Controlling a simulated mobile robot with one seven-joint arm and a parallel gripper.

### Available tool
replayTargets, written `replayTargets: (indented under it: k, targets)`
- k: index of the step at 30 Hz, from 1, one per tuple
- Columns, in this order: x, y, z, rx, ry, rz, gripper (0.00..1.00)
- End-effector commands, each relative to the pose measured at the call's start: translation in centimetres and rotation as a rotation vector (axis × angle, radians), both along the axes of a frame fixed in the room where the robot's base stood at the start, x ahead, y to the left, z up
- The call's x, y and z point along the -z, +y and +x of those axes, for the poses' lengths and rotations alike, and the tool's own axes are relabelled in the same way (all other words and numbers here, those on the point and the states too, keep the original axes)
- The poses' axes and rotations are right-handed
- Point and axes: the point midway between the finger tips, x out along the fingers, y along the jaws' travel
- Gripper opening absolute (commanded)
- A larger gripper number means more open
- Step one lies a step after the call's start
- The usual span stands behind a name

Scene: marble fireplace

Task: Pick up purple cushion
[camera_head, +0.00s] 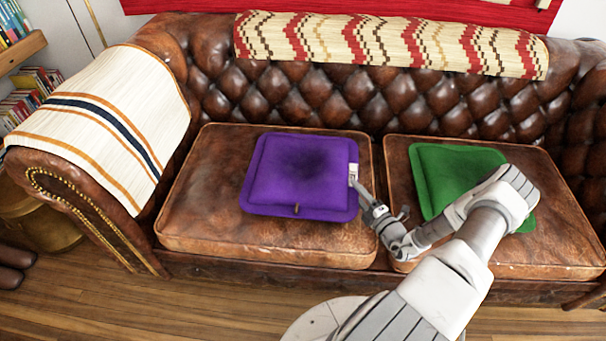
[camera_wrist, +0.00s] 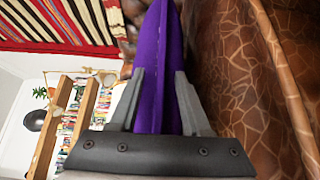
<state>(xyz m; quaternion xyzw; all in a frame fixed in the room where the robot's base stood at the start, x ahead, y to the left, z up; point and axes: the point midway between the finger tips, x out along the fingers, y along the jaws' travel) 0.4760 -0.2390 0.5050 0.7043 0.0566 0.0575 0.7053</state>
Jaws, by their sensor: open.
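The purple cushion (camera_head: 285,180) lies flat on the left seat of the brown leather sofa. My gripper (camera_head: 354,175) is at the cushion's right edge, with my arm reaching in from the lower right. In the wrist view the purple cushion (camera_wrist: 158,40) shows edge-on between the two fingers of my gripper (camera_wrist: 159,73). The fingers are open, one on each side of the edge. I cannot tell whether either finger touches the fabric.
A green cushion (camera_head: 436,165) lies on the right seat, partly behind my arm. The tufted backrest (camera_head: 310,95) carries a patterned throw (camera_head: 390,42). A striped blanket (camera_head: 110,115) covers the left armrest. The left seat (camera_head: 205,160) is otherwise bare.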

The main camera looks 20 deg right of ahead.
Motion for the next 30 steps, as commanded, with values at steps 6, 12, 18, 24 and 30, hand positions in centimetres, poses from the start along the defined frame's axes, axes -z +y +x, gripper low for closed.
replayTargets:
  k: [6, 12, 18, 24, 30]
  targets:
    - [-0.03, 0.00, 0.36, 0.002, 0.001, 0.000, 0.47]
    - [-0.02, 0.02, 0.33, 0.001, 0.001, 0.001, 0.17]
    - [-0.03, 0.03, 0.32, 0.001, 0.001, 0.001, 0.00]
    - [-0.03, 0.04, 0.31, 0.001, 0.001, 0.001, 0.00]
    - [-0.04, 0.05, 0.31, 0.000, 0.000, 0.000, 0.00]
